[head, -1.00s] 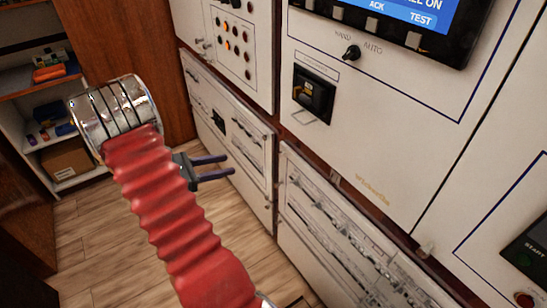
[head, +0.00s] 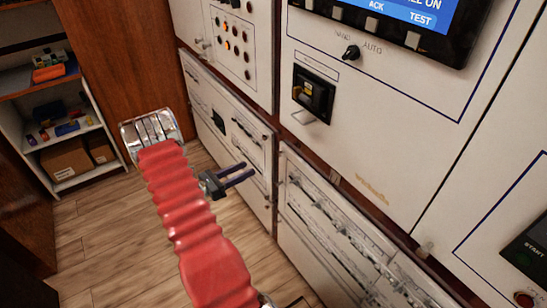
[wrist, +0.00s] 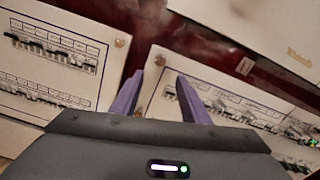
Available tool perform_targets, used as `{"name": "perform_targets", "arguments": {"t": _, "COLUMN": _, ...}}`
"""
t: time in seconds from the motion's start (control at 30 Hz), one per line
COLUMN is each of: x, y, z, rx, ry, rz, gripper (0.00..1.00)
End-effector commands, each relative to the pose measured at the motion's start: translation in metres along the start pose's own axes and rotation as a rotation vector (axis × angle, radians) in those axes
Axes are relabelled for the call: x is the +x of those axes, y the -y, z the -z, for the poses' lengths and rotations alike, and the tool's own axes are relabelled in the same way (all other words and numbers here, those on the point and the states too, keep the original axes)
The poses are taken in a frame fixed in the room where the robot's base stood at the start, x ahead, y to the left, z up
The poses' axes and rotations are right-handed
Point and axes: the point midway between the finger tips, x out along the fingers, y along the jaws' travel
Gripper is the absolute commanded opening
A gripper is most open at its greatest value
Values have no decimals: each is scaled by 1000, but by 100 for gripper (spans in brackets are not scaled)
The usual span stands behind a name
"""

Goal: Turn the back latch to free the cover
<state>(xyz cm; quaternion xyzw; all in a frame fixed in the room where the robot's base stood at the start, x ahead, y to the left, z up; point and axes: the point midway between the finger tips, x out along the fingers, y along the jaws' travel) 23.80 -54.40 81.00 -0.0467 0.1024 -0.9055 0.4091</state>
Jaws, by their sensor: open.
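My gripper (head: 248,172) is open and empty in the head view, its dark fingers pointing at the gap between two lower breaker panels. In the wrist view its purple-grey fingers (wrist: 159,78) are apart with nothing between them. A small copper-coloured round fastener (wrist: 119,42) sits at the upper corner of the left breaker cover (wrist: 25,85), left of the fingers. I cannot tell which is the back latch, or whether either is turned.
A dark red strip (wrist: 215,50) separates the panels in the wrist view. In the head view, a cabinet with a screen (head: 400,25) and a selector knob (head: 351,52) stands above. Shelves (head: 63,140) stand at the left. The wood floor (head: 100,235) is clear.

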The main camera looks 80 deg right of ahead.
Motion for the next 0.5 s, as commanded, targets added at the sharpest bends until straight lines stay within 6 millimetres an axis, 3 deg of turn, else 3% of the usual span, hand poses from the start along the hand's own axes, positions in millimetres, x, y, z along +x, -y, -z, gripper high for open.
{"name": "perform_targets", "arguments": {"t": 0.27, "x": 20, "y": 1, "z": 0, "rx": 0, "ry": -1, "rz": 3, "gripper": 42}}
{"name": "perform_targets", "arguments": {"t": 0.5, "x": 55, "y": 1, "z": 0, "rx": 0, "ry": -2, "rz": 3, "gripper": 42}}
